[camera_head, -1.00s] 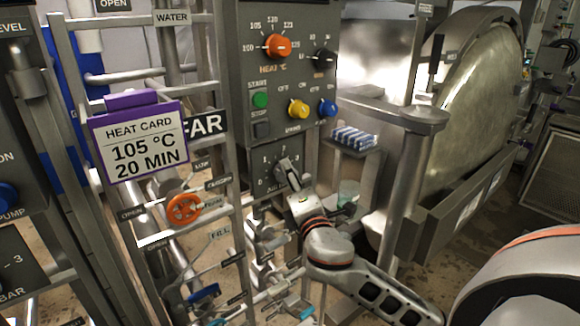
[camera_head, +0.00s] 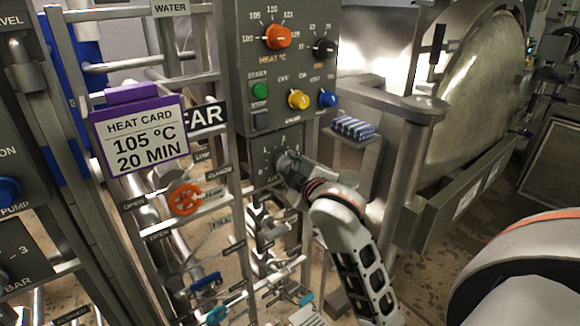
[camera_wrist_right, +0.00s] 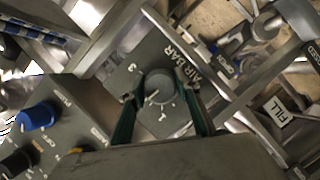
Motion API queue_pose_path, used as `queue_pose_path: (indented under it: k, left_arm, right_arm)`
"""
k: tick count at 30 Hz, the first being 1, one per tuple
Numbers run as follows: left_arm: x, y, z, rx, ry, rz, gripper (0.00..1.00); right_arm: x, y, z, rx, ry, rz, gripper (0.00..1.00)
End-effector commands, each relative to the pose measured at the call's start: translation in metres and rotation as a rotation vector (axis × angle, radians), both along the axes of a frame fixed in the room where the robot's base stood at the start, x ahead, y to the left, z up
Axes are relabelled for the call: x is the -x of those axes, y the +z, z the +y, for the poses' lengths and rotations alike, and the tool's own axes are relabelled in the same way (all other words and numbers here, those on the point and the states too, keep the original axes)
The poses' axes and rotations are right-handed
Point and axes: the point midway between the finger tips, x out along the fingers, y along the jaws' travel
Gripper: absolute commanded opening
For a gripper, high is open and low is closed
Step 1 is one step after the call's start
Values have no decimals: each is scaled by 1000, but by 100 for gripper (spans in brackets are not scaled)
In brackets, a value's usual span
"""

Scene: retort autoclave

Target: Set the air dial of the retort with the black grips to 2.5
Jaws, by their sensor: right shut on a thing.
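The air dial (camera_wrist_right: 158,88) is a grey round knob on a dark panel marked AIR BAR in the right wrist view. Its white mark points to the lower left, between the visible 3 and 1; the exact value is hard to tell. In the head view the dial panel (camera_head: 264,158) sits below the heat panel, and the knob is mostly covered. My right gripper (camera_head: 284,164) is at the dial. In the right wrist view the fingers of my right gripper (camera_wrist_right: 160,92) are shut on the knob from both sides. My left gripper is not in view.
The heat panel (camera_head: 248,60) with its knobs and buttons is just above. An orange valve wheel (camera_head: 185,199) and pipes are to the left, beside a heat card (camera_head: 138,140). A grey post (camera_head: 408,190) and shelf with blue-white items (camera_head: 352,128) stand to the right.

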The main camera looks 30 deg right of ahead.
Motion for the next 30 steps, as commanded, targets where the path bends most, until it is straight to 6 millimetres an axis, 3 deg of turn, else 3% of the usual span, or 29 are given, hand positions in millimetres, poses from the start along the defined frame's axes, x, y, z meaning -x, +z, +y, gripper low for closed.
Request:
queue_pose_path:
  k: [18, 30]
  left_arm:
    - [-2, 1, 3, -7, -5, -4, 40]
    - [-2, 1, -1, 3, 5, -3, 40]
  right_arm:
    - [0, -1, 1, -537, -1, 43, 10]
    - [0, -2, 1, -699, -1, 57, 10]
